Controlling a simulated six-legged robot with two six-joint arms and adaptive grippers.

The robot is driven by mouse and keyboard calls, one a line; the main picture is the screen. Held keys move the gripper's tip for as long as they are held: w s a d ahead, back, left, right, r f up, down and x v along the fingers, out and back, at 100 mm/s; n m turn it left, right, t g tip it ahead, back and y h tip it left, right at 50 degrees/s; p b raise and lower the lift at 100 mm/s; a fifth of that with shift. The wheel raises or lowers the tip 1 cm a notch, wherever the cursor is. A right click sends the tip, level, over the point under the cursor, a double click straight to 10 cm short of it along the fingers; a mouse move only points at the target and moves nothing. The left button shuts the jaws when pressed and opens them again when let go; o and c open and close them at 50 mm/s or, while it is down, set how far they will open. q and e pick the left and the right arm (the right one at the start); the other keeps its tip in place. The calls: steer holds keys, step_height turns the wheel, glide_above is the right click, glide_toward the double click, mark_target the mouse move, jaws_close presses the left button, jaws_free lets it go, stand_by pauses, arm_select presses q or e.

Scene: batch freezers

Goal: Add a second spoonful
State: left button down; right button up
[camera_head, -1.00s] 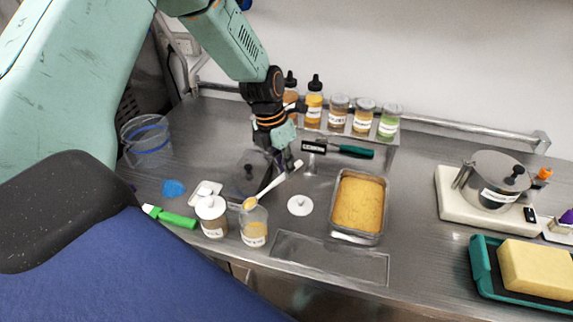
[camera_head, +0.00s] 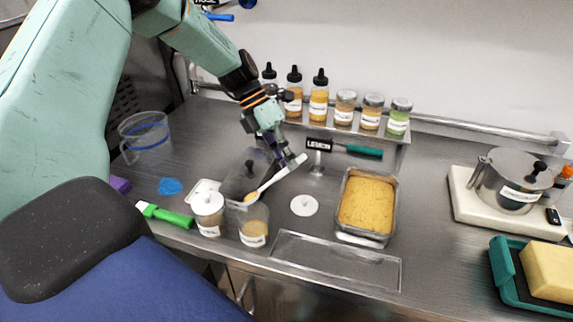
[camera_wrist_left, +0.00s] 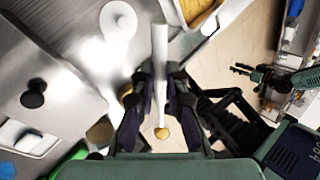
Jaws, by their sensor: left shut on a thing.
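My left gripper (camera_head: 289,162) is shut on the handle of a white spoon (camera_head: 279,178). The spoon tilts down to the left. Its bowl carries a yellow heap and shows just above the rim of an open clear jar (camera_head: 254,232); I cannot tell whether it is inside the rim. The jar has yellow powder low inside and a white label. In the left wrist view, the spoon (camera_wrist_left: 160,60) runs between the fingers of my left gripper (camera_wrist_left: 158,95), its golden bowl toward the bottom. A loose white lid (camera_head: 304,205) lies right of the jar.
A white-lidded jar (camera_head: 208,218) stands close left of the open jar. A pan of yellow food (camera_head: 366,204) is at right. Bottles and jars line the back shelf (camera_head: 365,137). A green-handled brush (camera_head: 170,217) lies front left.

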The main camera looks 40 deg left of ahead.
arm_select(q)
steer(key=f+h+b, duration=0.1)
steer(key=h+b, duration=0.2)
steer(key=b, duration=0.1)
steer(key=a+g+h+b, duration=0.1)
steer(key=h+b, duration=0.2)
steer(key=b, duration=0.2)
steer(key=a+f+h+b, duration=0.1)
steer(key=h+b, duration=0.2)
steer(key=b, duration=0.1)
steer(key=shift+w+f+n, duration=0.15)
steer(key=shift+f+n, duration=0.15)
steer(key=shift+n, duration=0.1)
stand_by(0.5)
stand_by(0.9)
